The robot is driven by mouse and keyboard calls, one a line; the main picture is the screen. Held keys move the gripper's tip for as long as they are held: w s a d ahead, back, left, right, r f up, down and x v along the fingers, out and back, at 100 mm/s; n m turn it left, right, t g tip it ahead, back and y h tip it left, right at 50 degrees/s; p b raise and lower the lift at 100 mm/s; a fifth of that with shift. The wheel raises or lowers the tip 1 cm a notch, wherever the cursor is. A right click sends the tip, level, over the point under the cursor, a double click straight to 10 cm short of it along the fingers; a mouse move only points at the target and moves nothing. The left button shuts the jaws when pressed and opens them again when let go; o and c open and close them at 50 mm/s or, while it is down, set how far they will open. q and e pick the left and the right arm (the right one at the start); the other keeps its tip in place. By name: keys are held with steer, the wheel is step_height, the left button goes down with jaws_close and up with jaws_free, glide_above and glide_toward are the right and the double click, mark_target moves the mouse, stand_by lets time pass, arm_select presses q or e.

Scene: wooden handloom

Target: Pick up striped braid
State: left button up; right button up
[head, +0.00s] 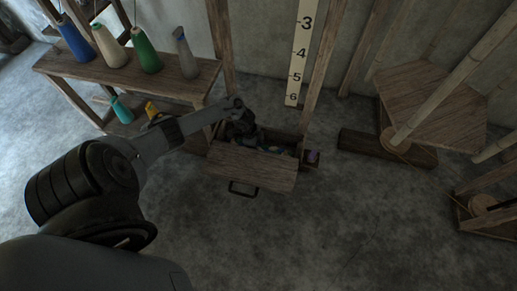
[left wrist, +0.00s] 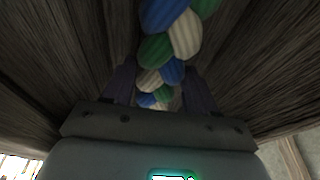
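The striped braid (left wrist: 170,45), with fat blue, green and cream ribbed strands, runs down the middle of the left wrist view. My left gripper (left wrist: 160,80) has its two dark fingers apart, one on each side of the braid. A narrow gap seems to show beside the braid, so the fingers look open around it. In the head view my left gripper (head: 241,130) reaches down into an open wooden drawer (head: 252,172). Small coloured bits show inside there, too dark and small to tell apart. My right gripper is not in view.
Dark wooden walls rise close on both sides of my left gripper. A shelf (head: 140,72) with several thread cones stands at the upper left. A numbered ruler (head: 299,55) stands behind the drawer. A wooden bench (head: 430,100) is at the right. The floor in front is clear.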

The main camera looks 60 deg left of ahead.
arm_select(q)
steer(key=c, duration=0.5)
steer(key=shift+r, duration=0.1)
steer(key=shift+c, duration=0.2)
